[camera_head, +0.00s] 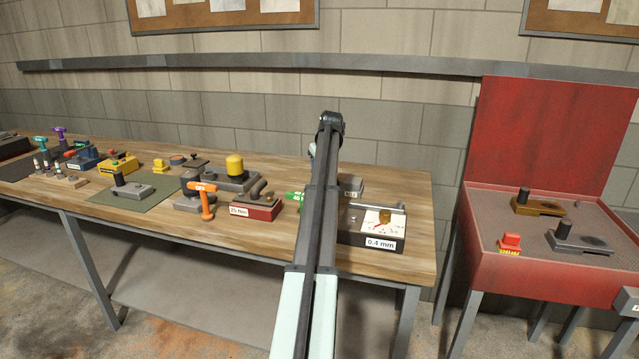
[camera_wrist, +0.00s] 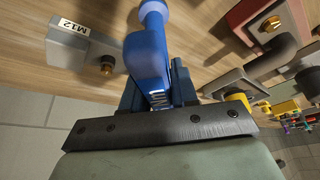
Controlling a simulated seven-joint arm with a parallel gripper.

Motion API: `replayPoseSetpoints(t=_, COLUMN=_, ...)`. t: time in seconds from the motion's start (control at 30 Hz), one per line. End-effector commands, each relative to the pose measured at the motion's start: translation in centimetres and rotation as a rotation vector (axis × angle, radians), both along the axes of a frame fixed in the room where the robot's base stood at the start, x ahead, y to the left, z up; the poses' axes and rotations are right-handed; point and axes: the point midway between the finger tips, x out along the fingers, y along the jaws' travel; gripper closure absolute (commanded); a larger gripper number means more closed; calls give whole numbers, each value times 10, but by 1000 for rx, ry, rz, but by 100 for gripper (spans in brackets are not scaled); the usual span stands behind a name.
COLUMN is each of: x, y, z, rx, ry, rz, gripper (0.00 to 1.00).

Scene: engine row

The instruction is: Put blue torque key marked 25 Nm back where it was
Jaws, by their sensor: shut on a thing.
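In the wrist view the blue torque key (camera_wrist: 150,58) is between the fingers of my gripper (camera_wrist: 156,88), which is shut on it. White lettering on the key is only partly visible, so I cannot read its full mark. In the head view the key and fingers are hidden behind my arm, over the right part of the bench. A red box (camera_head: 256,208) labelled 25 Nm, with a brass stud, stands on the bench left of my arm. A red block with a brass stud (camera_wrist: 270,23) shows at upper right in the wrist view.
A grey M12 block (camera_wrist: 88,50) is left of the key in the wrist view. A red tray (camera_head: 480,235) is farther right.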

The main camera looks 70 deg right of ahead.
Motion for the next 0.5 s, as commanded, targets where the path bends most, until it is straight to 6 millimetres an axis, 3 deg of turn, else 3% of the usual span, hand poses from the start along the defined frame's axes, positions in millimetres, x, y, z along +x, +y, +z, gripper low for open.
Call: replayPoseSetpoints(t=0.5, x=0, y=0, z=-45, rx=-1, ry=-1, rz=0, gripper=100)
